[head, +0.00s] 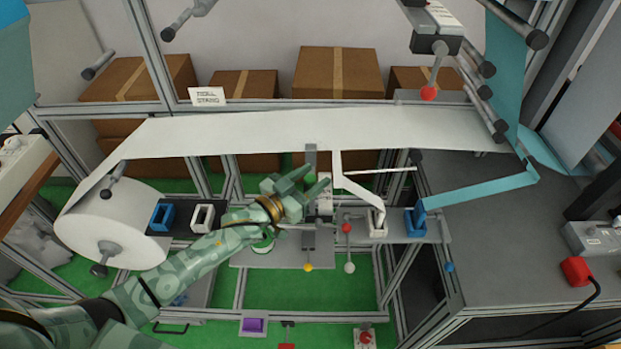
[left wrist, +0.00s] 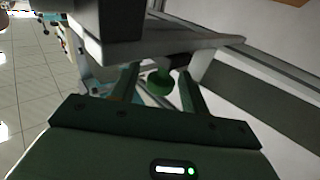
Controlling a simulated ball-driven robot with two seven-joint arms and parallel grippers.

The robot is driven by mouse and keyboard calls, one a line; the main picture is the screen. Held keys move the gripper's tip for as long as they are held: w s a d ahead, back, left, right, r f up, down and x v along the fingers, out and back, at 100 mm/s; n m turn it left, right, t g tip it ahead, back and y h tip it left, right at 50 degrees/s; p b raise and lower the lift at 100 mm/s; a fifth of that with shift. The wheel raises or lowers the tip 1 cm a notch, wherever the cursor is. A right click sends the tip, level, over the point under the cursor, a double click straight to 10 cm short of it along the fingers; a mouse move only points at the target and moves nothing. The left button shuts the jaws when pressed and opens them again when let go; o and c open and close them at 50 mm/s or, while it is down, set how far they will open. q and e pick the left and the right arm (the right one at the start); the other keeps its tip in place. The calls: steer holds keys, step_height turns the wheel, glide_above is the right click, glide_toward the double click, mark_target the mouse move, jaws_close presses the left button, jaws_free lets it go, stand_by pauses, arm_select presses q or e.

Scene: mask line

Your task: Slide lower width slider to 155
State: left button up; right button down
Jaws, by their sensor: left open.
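My left gripper (head: 314,179) is open in front of the slider hardware under the white web (head: 300,130). In the left wrist view its two fingers (left wrist: 158,78) stand apart, with a green knob (left wrist: 160,84) showing between or just beyond them; I cannot tell whether they touch it. In the head view, a grey bracket (head: 310,158) and a white block (head: 325,206) are by the gripper, partly hidden. I cannot tell which part is the lower width slider, and no scale number is readable. My right gripper is not in view.
A white roll (head: 115,225) is at left. A blue strip (head: 480,190) runs to a blue holder (head: 415,222) at right. Frame bars surround the green floor (head: 310,285).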

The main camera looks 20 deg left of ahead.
arm_select(q)
jaws_close()
steer(key=shift+w+a+r, duration=0.1)
steer(key=shift+w+a, duration=0.1)
steer(key=shift+w, duration=0.35)
steer(key=shift+w+a, duration=0.2)
steer(key=shift+w, duration=0.35)
steer(key=shift+c, duration=0.8)
jaws_free()
steer(key=shift+o, duration=0.8)
steer(key=shift+w, duration=0.1)
steer(key=v, duration=1.6)
steer(key=shift+p, duration=0.4)
